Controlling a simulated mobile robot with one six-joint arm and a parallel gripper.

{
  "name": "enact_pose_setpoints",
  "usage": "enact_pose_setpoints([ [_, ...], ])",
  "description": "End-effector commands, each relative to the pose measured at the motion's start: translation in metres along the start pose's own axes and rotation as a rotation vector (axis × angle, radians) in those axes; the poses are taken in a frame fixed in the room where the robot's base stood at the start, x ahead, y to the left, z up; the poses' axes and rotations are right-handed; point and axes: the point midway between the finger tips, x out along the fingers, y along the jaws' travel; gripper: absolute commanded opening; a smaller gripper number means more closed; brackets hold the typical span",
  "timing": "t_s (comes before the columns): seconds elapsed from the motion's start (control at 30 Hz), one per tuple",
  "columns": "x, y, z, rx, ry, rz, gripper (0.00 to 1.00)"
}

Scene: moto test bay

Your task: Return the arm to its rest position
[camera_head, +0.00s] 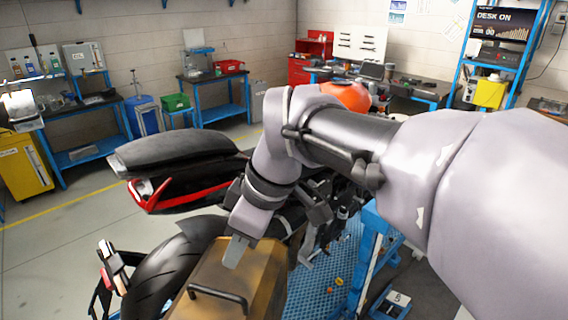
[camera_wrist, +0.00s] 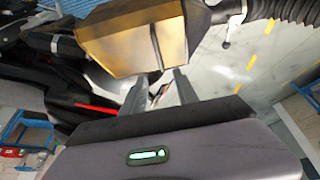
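My arm reaches from the right across the head view and bends down at the wrist. My gripper (camera_head: 233,252) overlaps the top of a brown-gold case with a dark handle; I cannot tell whether they touch. In the wrist view, my gripper (camera_wrist: 160,86) has its two fingers apart, with floor and a bit of background showing between them and nothing held. The case (camera_head: 212,268) sits beside the motorcycle's rear wheel. It also shows in the wrist view (camera_wrist: 120,38), just beyond the fingertips.
The motorcycle (camera_head: 178,145), with dark seat, red trim and orange tank (camera_head: 345,95), stands under and behind my arm. A blue stand (camera_head: 368,255) is at right of the case. Blue workbenches line the walls. Open floor (camera_head: 60,255) lies at left.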

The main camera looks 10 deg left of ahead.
Motion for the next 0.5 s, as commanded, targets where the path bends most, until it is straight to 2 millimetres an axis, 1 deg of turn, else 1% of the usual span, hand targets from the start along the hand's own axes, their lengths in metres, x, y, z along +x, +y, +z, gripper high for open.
enact_pose_setpoints([
  [0.07, 0.001, 0.0, 0.002, 0.009, 0.0, 0.003, 0.36],
  [0.13, 0.006, -0.001, 0.025, 0.111, 0.004, 0.035, 0.36],
  [0.17, 0.01, -0.003, 0.044, 0.201, 0.009, 0.061, 0.36],
  [0.2, 0.018, -0.008, 0.076, 0.358, 0.02, 0.105, 0.36],
  [0.27, 0.034, -0.02, 0.132, 0.641, 0.05, 0.185, 0.36],
  [0.3, 0.046, -0.03, 0.166, 0.83, 0.079, 0.236, 0.36],
  [0.33, 0.055, -0.038, 0.19, 0.966, 0.104, 0.272, 0.36],
  [0.4, 0.077, -0.056, 0.236, 1.244, 0.169, 0.344, 0.36],
  [0.5, 0.101, -0.076, 0.279, 1.523, 0.252, 0.412, 0.36],
])
